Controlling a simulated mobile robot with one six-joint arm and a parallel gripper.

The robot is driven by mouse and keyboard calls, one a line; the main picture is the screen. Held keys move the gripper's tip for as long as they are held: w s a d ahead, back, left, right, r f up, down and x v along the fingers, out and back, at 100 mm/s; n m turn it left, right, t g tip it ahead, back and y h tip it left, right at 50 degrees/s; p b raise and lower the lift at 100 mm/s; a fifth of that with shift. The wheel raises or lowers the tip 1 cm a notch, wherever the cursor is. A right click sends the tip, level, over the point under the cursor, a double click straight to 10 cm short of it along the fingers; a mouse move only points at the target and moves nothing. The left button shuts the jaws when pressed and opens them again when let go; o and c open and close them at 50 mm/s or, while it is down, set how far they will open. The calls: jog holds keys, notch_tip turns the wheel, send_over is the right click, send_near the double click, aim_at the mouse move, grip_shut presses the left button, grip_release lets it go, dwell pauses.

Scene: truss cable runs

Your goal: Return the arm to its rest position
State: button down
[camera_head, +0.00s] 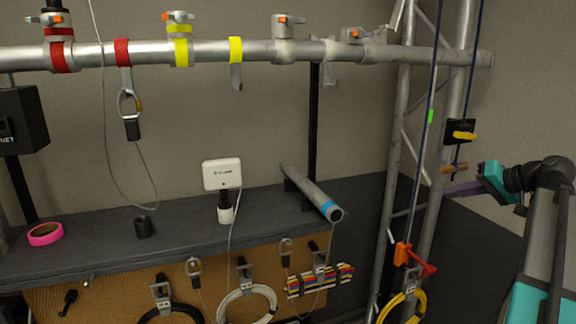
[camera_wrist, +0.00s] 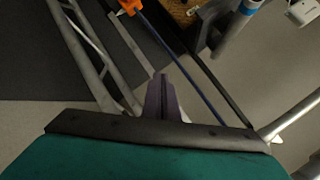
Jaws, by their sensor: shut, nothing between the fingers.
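My gripper (camera_head: 450,190) is at the right of the head view, on the teal end of my arm. Its thin purple fingers point left toward the upright truss (camera_head: 405,130), and I cannot tell how far apart they are. In the wrist view the fingers (camera_wrist: 161,82) are together with nothing between them. Below them the view shows truss tubes, a blue rope (camera_wrist: 195,85) and the floor.
A blue rope with an orange-red clamp (camera_head: 403,254) hangs by the truss, near my gripper. A dark box with a yellow lever (camera_head: 462,131) hangs just above. The grey shelf (camera_head: 270,215) holds a tube (camera_head: 310,190), a white device (camera_head: 221,174) and pink tape (camera_head: 45,234).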

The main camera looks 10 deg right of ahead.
jog(key=w+a+f+g, duration=0.2)
jog(key=a+f, duration=0.6)
jog(key=f, duration=0.5)
jog(key=w+a+f+g, duration=0.2)
jog(key=a+f, duration=0.5)
jog(key=f, duration=0.5)
jog(key=s+a+f+n+g+h, duration=0.15)
jog(key=s+a+f, duration=0.25)
jog(key=a+f, duration=0.55)
jog(key=s+a+f+n+g+h, duration=0.1)
jog(key=s+a+f+g+h, duration=0.2)
jog(key=a+f, duration=0.65)
jog(key=s+a+f+n+g, duration=0.2)
jog(key=s+a+f, duration=0.2)
jog(key=s+f, duration=0.75)
jog(key=s+f+g+b, duration=0.2)
jog(key=s+f+b, duration=0.3)
jog(key=s+f, duration=0.7)
jog(key=s+f+g+b, duration=0.3)
jog(key=s+f+b, duration=0.2)
jog(key=s+f, duration=0.7)
notch_tip(320, 180, down, 5)
jog(key=shift+d+f+h, duration=0.15)
jog(key=shift+d+h, duration=0.15)
jog(key=shift+h, duration=0.15)
jog(key=shift+s, duration=0.15)
